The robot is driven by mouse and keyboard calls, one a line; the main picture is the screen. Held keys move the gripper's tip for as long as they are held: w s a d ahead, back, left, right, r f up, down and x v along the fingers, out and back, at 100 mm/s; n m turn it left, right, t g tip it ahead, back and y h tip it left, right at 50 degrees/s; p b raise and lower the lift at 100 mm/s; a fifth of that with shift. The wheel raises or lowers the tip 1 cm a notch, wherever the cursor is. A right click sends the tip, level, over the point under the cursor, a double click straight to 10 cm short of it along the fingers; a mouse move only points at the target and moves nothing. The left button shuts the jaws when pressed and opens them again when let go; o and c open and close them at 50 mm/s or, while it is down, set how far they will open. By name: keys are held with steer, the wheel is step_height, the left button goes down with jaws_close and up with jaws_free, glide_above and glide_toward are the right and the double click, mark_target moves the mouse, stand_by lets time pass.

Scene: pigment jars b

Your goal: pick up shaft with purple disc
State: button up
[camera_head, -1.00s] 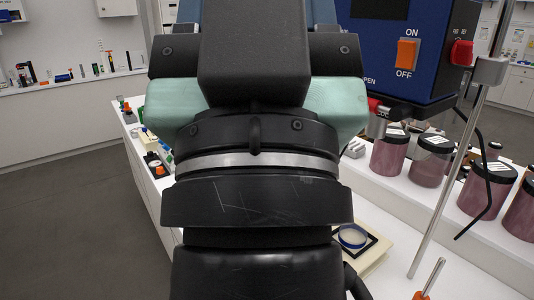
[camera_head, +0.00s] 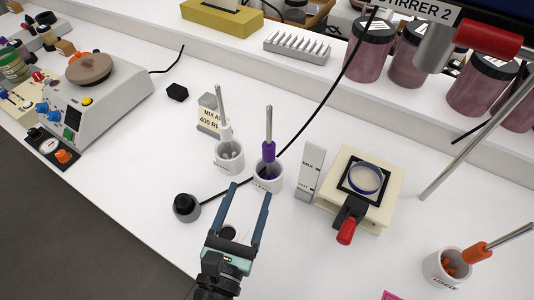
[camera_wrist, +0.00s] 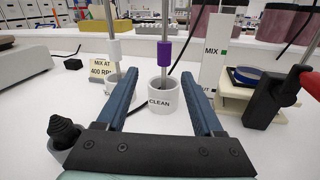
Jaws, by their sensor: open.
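The shaft with the purple disc (camera_head: 268,150) stands upright in a white cup (camera_head: 267,178), whose label reads "CLEAN" in the wrist view (camera_wrist: 160,103). Its metal rod rises from a purple collar (camera_wrist: 164,53); the lower end is hidden inside the cup. My gripper (camera_head: 249,188) is open and empty. Its two blue fingers point toward the cup, which shows between the fingertips in the wrist view, a little beyond them. I cannot tell whether a finger touches the cup.
A shaft with a white collar (camera_head: 225,130) stands in a cup just left. A black knob (camera_head: 186,207) is left of my gripper. A MIX/OUT sign (camera_head: 310,172) and a cream block with a blue-rimmed dish (camera_head: 367,178) stand right. An orange-collared shaft (camera_head: 477,252) leans in a cup front right.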

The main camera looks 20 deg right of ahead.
mark_target(267, 159)
steer(key=shift+n, duration=0.5)
steer(key=x, duration=0.4)
steer(key=p+x, duration=0.1)
steer(key=x, duration=0.1)
steer(key=shift+d+f, duration=0.3)
steer(key=shift+d, duration=0.05)
steer(key=shift+f+p+x, duration=0.15)
steer(key=shift+p+x, duration=0.05)
steer(key=shift+x, duration=1.25)
steer(key=shift+f+p+x, duration=0.15)
steer(key=shift+p+x, duration=0.05)
steer(key=shift+x, duration=1.25)
steer(key=shift+s, duration=0.1)
jaws_close()
